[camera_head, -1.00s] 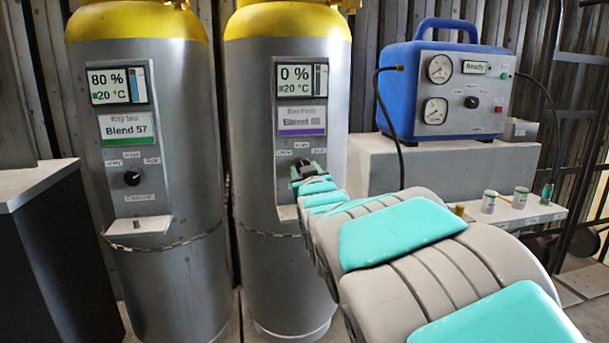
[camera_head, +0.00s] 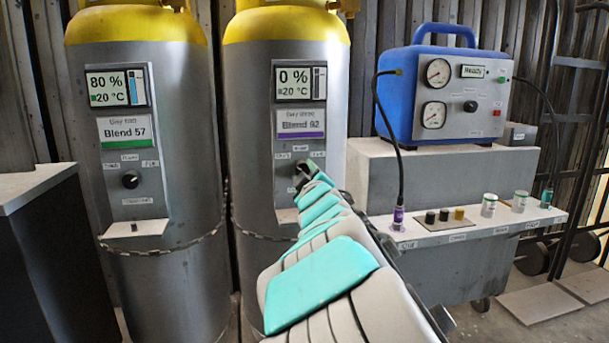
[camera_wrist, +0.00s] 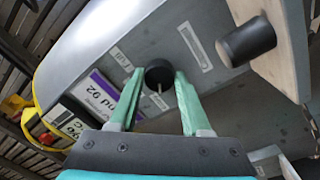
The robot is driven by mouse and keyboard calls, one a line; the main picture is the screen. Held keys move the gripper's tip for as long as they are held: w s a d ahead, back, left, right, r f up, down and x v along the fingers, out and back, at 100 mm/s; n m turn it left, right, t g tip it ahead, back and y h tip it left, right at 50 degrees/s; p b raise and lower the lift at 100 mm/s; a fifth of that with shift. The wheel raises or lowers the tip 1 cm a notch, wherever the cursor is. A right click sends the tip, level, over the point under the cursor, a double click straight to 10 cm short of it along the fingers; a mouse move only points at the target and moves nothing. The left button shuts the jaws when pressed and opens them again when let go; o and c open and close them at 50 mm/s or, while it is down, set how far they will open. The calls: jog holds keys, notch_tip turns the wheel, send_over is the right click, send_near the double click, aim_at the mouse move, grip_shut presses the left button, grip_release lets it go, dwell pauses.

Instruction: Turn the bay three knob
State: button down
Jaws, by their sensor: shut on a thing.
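The bay three cylinder (camera_head: 250,190) is grey with a yellow top. Its panel (camera_head: 300,68) reads 0 % and 20 °C, above a purple-striped Blend 92 label (camera_head: 301,124). In the wrist view that label (camera_wrist: 97,107) appears turned. The black knob (camera_wrist: 159,74), with a pale pointer line, sits between the two green fingers of my gripper (camera_wrist: 158,80), which is shut on it. In the head view my gripper (camera_head: 304,172) is at the lower panel and mostly hides the knob. Small position labels (camera_wrist: 122,58) surround the knob; their words are unreadable.
A ledge (camera_wrist: 285,50) with a black cylindrical piece (camera_wrist: 248,40) juts out close beside the knob. A chain (camera_head: 262,236) crosses the cylinder. The bay two cylinder (camera_head: 150,230) stands left. A blue machine (camera_head: 440,90) and a shelf (camera_head: 470,230) with small containers stand right.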

dwell(0.4)
jog(key=shift+c, duration=1.8)
grip_release()
jog(key=shift+s, duration=0.1)
